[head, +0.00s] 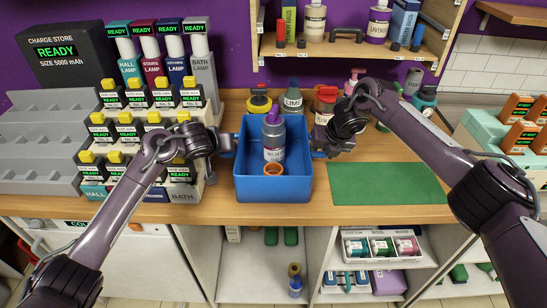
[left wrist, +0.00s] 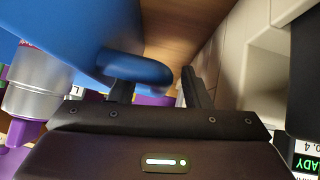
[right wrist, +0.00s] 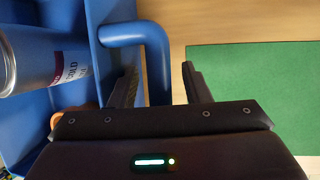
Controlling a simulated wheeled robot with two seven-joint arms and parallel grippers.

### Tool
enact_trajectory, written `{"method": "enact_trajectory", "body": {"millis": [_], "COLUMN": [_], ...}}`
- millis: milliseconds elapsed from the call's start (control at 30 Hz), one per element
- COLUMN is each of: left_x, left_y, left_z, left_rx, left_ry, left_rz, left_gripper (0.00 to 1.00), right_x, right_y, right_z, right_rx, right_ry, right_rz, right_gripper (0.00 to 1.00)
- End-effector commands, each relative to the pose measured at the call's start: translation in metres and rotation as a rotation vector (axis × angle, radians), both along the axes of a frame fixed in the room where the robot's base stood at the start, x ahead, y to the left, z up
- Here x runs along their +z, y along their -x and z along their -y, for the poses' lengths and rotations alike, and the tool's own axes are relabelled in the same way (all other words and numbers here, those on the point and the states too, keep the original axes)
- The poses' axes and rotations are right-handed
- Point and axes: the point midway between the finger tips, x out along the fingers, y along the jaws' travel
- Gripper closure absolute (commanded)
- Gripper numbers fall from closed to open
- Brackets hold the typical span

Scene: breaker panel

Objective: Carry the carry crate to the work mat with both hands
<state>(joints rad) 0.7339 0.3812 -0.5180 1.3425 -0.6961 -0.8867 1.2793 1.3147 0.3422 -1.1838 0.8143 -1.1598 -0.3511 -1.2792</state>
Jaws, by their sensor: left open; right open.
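The blue carry crate (head: 273,190) stands on the wooden counter. It holds an upright grey bottle with a purple cap (head: 273,140) and an orange ring-shaped thing (head: 273,169). The green work mat (head: 388,187) lies flat to its right and is bare. My left gripper (head: 226,143) is open at the crate's left handle (left wrist: 137,67), whose outer end shows between the fingers in the left wrist view (left wrist: 157,90). My right gripper (head: 325,146) is open at the right handle (right wrist: 154,50). In the right wrist view (right wrist: 160,88) the handle bar lies between the fingers, nearer the left one.
A stepped rack of labelled packs (head: 127,130) stands left of the crate. Several containers, including a red-capped jar (head: 326,100), stand behind it. A shelf (head: 350,48) hangs above. A teal holder with orange packs (head: 480,125) is at the right.

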Motion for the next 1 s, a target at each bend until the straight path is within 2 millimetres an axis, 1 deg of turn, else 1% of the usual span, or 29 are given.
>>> {"method": "enact_trajectory", "body": {"millis": [133, 400, 467, 733, 1000], "left_x": [0.0002, 0.0002, 0.0002, 0.0001, 0.0082], "left_y": [0.0001, 0.0003, 0.0003, 0.0004, -0.0004], "left_z": [0.0002, 0.0002, 0.0001, -0.0001, -0.0001], "left_rx": [0.0, 0.0, 0.001, 0.001, 0.001], "left_ry": [0.0, 0.001, 0.001, 0.001, 0.002], "left_rz": [0.0, 0.0, 0.0, -0.001, 0.003], "left_gripper": [0.58, 0.93, 1.0, 1.0, 1.0], "right_x": [0.0001, 0.0004, 0.0004, 0.0006, 0.0085], "right_y": [0.0001, 0.0001, 0.0001, 0.0, -0.0008], "right_z": [-0.0001, 0.0, 0.0, 0.0001, -0.0002], "right_rx": [0.0, 0.0, 0.0, 0.0, -0.001], "right_ry": [0.0, 0.0, 0.0, 0.0, -0.002], "right_rz": [0.0, 0.0, 0.0, 0.0, 0.003], "right_gripper": [0.58, 0.93, 1.0, 1.0, 1.0]}}
